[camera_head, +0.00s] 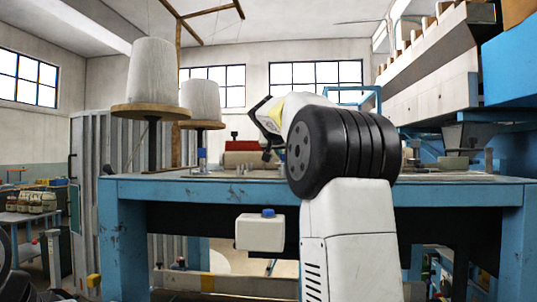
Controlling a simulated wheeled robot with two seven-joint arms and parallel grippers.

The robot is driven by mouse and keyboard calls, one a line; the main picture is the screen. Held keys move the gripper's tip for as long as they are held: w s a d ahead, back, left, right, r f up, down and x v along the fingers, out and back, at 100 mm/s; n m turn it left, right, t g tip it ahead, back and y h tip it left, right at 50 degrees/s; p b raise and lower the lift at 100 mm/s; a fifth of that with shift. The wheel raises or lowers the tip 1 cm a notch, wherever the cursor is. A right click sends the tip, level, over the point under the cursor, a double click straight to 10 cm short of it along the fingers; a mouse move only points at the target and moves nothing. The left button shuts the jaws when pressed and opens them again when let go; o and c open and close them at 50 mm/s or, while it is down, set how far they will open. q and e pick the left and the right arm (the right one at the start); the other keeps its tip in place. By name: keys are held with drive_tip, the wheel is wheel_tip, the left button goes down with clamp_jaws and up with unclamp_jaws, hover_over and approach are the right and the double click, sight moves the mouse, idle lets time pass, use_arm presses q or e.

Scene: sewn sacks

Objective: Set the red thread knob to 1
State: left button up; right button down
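My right arm rises from the bottom, right of centre, and bends over the blue-framed table (150,190). My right gripper (262,125) is at the far end of the arm, partly hidden behind its black joint; I cannot tell whether it is open or shut. A small red part (241,145) sits on a beige block (243,159) just left of the gripper. It may be the red thread knob, but it is too small to tell, and no number can be read. My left gripper is not in view.
Two large white thread cones (153,80) (201,101) stand on wooden discs at the left. A small blue-topped post (202,159) stands on the table. A white box (260,233) with a blue knob (268,212) hangs under the front edge. Blue machinery (510,75) fills the right.

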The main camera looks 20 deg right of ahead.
drive_tip(key=shift+w+a+m+g+h, duration=0.15)
drive_tip(key=shift+m+g+h, duration=0.25)
drive_tip(key=shift+m+h, duration=0.2)
drive_tip(key=c, duration=1.2)
unclamp_jaws()
drive_tip(key=shift+c, duration=0.2)
drive_tip(key=v, duration=0.8)
drive_tip(key=shift+w, duration=0.1)
drive_tip(key=shift+f, duration=0.1)
